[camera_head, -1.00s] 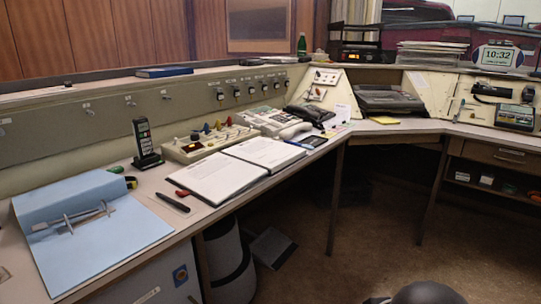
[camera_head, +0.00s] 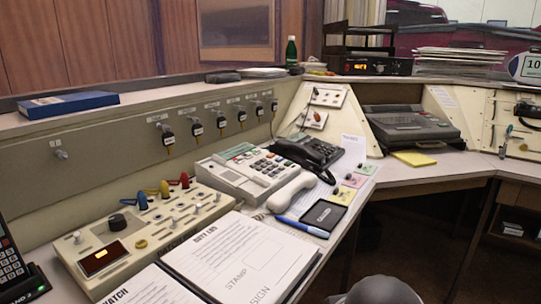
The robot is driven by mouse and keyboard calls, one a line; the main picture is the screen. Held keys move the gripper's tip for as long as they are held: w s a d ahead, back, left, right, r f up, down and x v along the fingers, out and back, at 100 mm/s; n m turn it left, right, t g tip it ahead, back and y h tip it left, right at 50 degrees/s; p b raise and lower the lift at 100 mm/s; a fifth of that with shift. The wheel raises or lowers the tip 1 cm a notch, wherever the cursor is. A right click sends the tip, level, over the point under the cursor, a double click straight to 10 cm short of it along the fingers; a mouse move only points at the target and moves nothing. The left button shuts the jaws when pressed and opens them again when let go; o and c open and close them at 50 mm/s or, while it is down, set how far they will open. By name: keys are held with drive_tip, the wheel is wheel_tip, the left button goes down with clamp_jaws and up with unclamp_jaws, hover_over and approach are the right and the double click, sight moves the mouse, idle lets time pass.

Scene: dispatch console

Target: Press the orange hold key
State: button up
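I cannot make out a clearly orange hold key in this view. A beige control box (camera_head: 165,226) stands on the desk at lower left. It carries a black knob, blue, yellow and red levers, small toggles, a small amber-yellow button (camera_head: 141,244) and a dark window (camera_head: 103,259) with an orange glow. Key labels are too small to read. My gripper is not in view.
The open duty log binder (camera_head: 245,262) covers the front desk. A blue pen (camera_head: 300,227) and a dark tablet-like device (camera_head: 323,216) lie beside it. A grey machine (camera_head: 408,126) sits at the back. Open floor lies right of the desk.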

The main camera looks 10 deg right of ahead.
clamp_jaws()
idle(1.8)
